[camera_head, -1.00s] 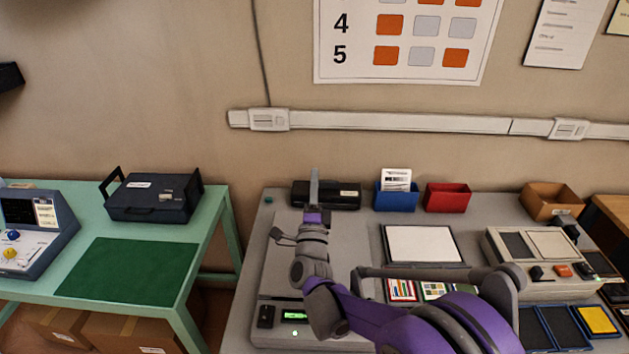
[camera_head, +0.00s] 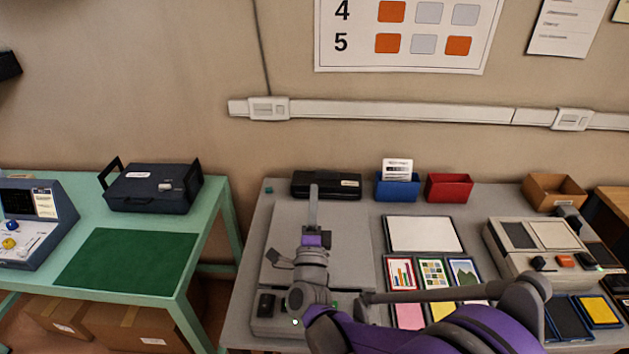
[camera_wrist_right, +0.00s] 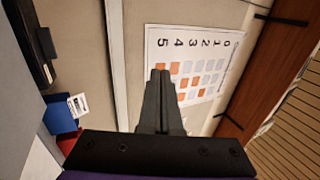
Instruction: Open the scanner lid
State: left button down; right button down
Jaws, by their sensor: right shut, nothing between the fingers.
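The scanner (camera_head: 262,326) is a flat grey machine on the grey table, with a dark control at its front left. Its broad grey lid (camera_head: 352,240) appears to lie flat and closed on top. My right wrist hides part of the lid and the scanner's front panel. The right wrist view shows the shut fingers (camera_wrist_right: 160,78) against the wall poster. My left gripper is out of view.
A black case (camera_head: 326,186), a blue bin (camera_head: 398,190) and a red bin (camera_head: 449,188) stand behind. A white-topped tray (camera_head: 424,235) and picture cards (camera_head: 433,273) lie right of the scanner. A beige console (camera_head: 540,262) stands farther right.

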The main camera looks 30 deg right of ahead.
jog(key=v, duration=0.2)
jog(key=shift+s+a+f, duration=0.15)
jog(key=shift+s, duration=0.05)
jog(key=c, duration=1.4)
grip_release()
jog(key=shift+s+a+f, duration=0.1)
jog(key=shift+a, duration=0.05)
jog(key=o, duration=0.5)
jog(key=w+y, duration=0.1)
jog(key=w+a+n+y, duration=0.1)
jog(key=w+y, duration=0.1)
jog(key=shift+w+a+f+n, duration=0.1)
jog(key=shift+a+f+n, duration=0.1)
jog(key=shift+a+n, duration=0.1)
jog(key=w+a+f+n+g+y, duration=0.3)
jog(key=w+a+f+g+y, duration=0.2)
jog(key=w+f+g+y, duration=0.35)
jog(key=s+d+r+m+g, duration=0.2)
jog(key=s+d+g, duration=0.1)
jog(key=s+g, duration=0.4)
jog(key=s+d+r+m+g, duration=0.2)
jog(key=s+m+g, duration=0.15)
jog(key=s, duration=0.65)
jog(key=shift+n+g, duration=0.3)
jog(key=shift+n, duration=0.05)
notch_tip(320, 180, down, 10)
jog(key=shift+w+f+b, duration=0.15)
jog(key=shift+f+b, duration=0.05)
jog(key=shift+b, duration=0.15)
